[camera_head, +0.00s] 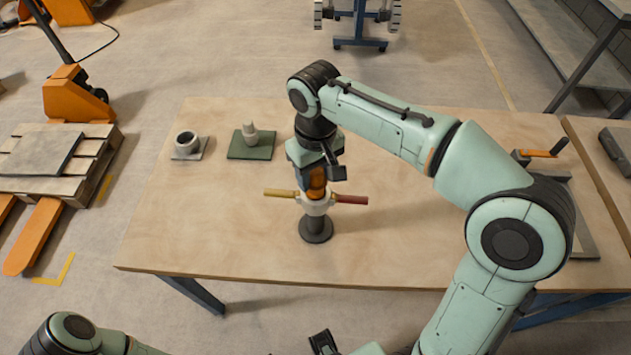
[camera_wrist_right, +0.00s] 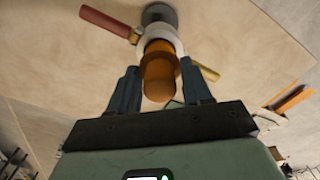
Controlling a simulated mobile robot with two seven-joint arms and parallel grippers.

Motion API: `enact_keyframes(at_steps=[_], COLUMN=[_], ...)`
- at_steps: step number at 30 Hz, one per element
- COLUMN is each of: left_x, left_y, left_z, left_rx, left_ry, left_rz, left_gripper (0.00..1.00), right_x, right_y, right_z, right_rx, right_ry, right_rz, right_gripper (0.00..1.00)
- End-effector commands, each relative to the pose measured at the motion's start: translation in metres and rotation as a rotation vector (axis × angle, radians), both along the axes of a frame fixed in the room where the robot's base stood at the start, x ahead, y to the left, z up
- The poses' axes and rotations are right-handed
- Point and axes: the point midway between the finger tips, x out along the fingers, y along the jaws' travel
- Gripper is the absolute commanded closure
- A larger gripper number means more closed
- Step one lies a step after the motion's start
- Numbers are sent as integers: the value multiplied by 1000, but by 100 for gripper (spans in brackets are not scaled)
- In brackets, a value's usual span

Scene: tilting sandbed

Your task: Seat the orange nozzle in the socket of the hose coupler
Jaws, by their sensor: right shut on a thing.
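The hose coupler (camera_head: 317,207) stands upright on a dark round base, with a white collar, a yellow lever to the left and a red lever to the right. My right gripper (camera_head: 318,176) is above it, pointing down, shut on the orange nozzle (camera_head: 317,187). In the right wrist view the nozzle (camera_wrist_right: 158,78) is between the fingers of my right gripper (camera_wrist_right: 160,72), and its far end meets the white collar of the coupler (camera_wrist_right: 160,36). How deep it sits in the socket is hidden. A dark part at the bottom edge may be my left gripper (camera_head: 323,343); its jaws are unclear.
A grey ring-shaped fitting (camera_head: 187,143) on a grey plate and a pale stepped piece (camera_head: 250,132) on a green plate stand at the table's back left. An orange-handled crank (camera_head: 540,153) is at the right. The table's (camera_head: 215,225) front left is clear.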

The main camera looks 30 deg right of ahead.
Motion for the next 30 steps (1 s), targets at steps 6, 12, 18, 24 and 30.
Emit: enact_keyframes(at_steps=[6, 12, 18, 24, 30], left_x=[-3, -3, -4, -3, -3], left_y=[0, 0, 0, 0, 0], left_z=[-7, -6, -9, -8, -7], left_rx=[0, 0, 0, 0, 0], left_ry=[3, 3, 4, 4, 3], left_rz=[0, 0, 0, 0, 0], left_gripper=[57, 57, 57, 57, 57], right_x=[0, 0, 0, 0, 0], right_y=[0, 0, 0, 0, 0], right_z=[-29, -29, -33, -32, -31], right_rx=[-1, 0, 0, 0, 0], right_ry=[3, 1, 2, 2, 1], right_rz=[0, 0, 0, 0, -1], right_gripper=[82, 82, 82, 26, 26])
